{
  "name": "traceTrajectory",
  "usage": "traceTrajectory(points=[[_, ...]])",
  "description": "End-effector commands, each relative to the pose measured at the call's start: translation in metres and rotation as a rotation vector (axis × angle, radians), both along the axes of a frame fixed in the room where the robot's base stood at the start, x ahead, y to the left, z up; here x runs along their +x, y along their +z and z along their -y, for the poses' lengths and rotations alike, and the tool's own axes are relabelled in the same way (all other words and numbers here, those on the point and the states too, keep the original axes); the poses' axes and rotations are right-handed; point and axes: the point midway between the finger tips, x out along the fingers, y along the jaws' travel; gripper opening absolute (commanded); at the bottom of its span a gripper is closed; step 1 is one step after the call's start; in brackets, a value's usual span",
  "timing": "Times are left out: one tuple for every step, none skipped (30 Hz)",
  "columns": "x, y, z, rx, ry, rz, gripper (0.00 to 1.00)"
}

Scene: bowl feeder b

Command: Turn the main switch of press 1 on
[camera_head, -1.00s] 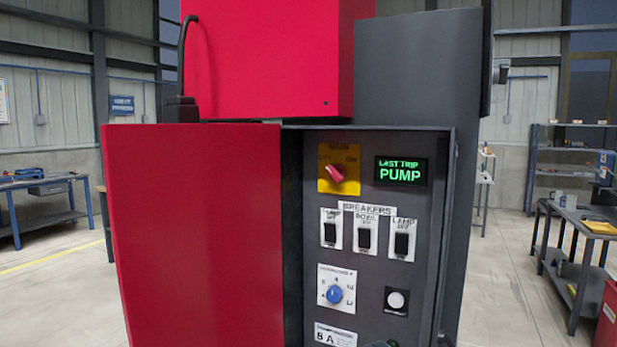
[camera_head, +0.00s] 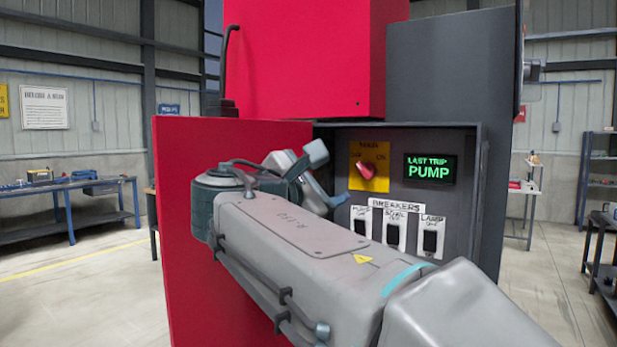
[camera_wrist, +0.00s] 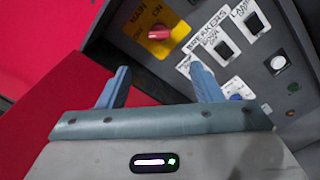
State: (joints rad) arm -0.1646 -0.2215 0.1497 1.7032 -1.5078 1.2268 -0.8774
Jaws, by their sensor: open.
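The main switch (camera_head: 366,171) is a red knob on a yellow plate labelled MAIN, at the upper left of the open panel. Its knob tilts up and left, towards the OFF side in the head view. It also shows in the wrist view (camera_wrist: 158,33), above the gap between my fingers. My gripper (camera_head: 332,176) is just left of the switch in the head view. In the wrist view its two blue fingers (camera_wrist: 162,78) are spread wide with nothing between them. I cannot see contact with the knob.
The display (camera_head: 429,170) reads LAST TRIP PUMP. Breaker switches (camera_head: 395,230) sit below. A blue rotary knob (camera_wrist: 236,97) is partly behind a finger, with a white button (camera_wrist: 278,63) nearby. The red door (camera_head: 180,250) stands open on the left.

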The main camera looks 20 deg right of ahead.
Motion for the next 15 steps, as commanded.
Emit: traceTrajectory(points=[[0.002, 0.001, 0.002, -0.003, -0.001, 0.0, 0.59], [0.004, 0.001, 0.005, -0.003, -0.001, 0.0, 0.59], [0.007, 0.001, 0.008, -0.002, -0.001, -0.001, 0.59], [0.009, 0.001, 0.012, -0.002, -0.001, -0.001, 0.59], [0.013, 0.001, 0.015, -0.002, 0.001, -0.001, 0.59], [0.017, 0.001, 0.021, -0.001, 0.0, -0.002, 0.59], [0.021, 0.001, 0.026, -0.001, 0.001, -0.003, 0.59], [0.025, 0.001, 0.03, -0.001, 0.001, -0.003, 0.59], [0.031, 0.001, 0.037, -0.001, 0.001, -0.003, 0.59], [0.035, 0.001, 0.042, -0.001, 0.002, -0.003, 0.59], [0.039, 0.001, 0.048, -0.001, 0.002, -0.003, 0.59], [0.045, 0.001, 0.054, -0.001, 0.002, -0.002, 0.59], [0.048, 0.001, 0.06, -0.001, 0.002, -0.002, 0.59], [0.052, 0.001, 0.065, -0.001, 0.002, -0.002, 0.59], [0.057, 0.001, 0.071, -0.001, 0.003, -0.003, 0.59]])
